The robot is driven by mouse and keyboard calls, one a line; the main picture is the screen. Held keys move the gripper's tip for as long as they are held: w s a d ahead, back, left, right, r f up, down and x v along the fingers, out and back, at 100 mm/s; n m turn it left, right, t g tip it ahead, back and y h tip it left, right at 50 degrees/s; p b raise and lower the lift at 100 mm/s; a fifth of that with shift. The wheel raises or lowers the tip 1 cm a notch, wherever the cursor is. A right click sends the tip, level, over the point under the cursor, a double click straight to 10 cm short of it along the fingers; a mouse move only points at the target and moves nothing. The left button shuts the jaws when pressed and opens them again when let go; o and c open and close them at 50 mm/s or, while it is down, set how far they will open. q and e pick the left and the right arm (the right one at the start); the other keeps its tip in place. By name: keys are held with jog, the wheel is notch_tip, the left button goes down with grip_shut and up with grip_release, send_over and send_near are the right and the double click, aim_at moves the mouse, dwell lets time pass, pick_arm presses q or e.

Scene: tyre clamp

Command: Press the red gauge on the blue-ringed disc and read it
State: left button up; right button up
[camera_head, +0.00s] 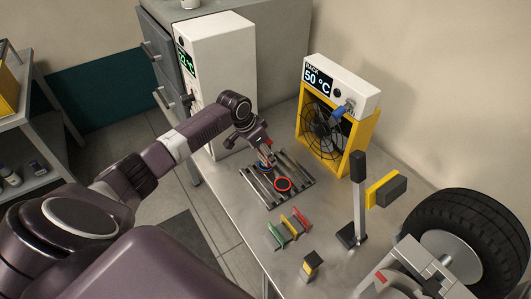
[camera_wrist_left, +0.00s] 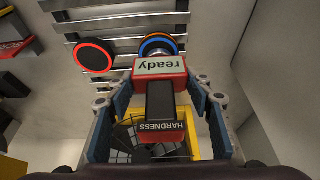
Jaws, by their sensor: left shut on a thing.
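My left gripper (camera_head: 265,151) is over the slatted rack on the table. In the left wrist view my left gripper (camera_wrist_left: 160,100) is shut on the red gauge (camera_wrist_left: 174,70), one finger on each side. The gauge carries a "HARDNESS" label, and its pale screen reads "ready", upside down in this view. The blue-ringed disc (camera_wrist_left: 152,40), which also shows an orange ring, lies on the slats just beyond the gauge's tip and is partly hidden by it. I cannot tell whether tip and disc touch. A red-ringed disc (camera_wrist_left: 93,55) lies beside it. My right gripper is not in view.
The slatted rack (camera_head: 301,183) lies before a yellow fan unit (camera_head: 357,163) reading "50 °C". A white cabinet (camera_head: 229,55) stands behind my left arm. Green, yellow and red pieces (camera_head: 289,226), a black-handled lever (camera_head: 358,195) and a tyre (camera_head: 485,225) are nearer the right.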

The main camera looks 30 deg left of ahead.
pick_arm(q)
jog(key=shift+f, duration=0.5)
dwell(0.3)
jog(key=shift+s+f, duration=0.15)
dwell(0.5)
jog(key=shift+s+d+f, duration=0.1)
dwell(0.8)
dwell(0.5)
notch_tip(320, 180, up, 2)
jog(key=p, duration=0.2)
jog(key=shift+r+p, duration=0.2)
jog(key=shift+p, duration=0.2)
jog(key=r+p, duration=0.4)
jog(key=shift+w, duration=0.25)
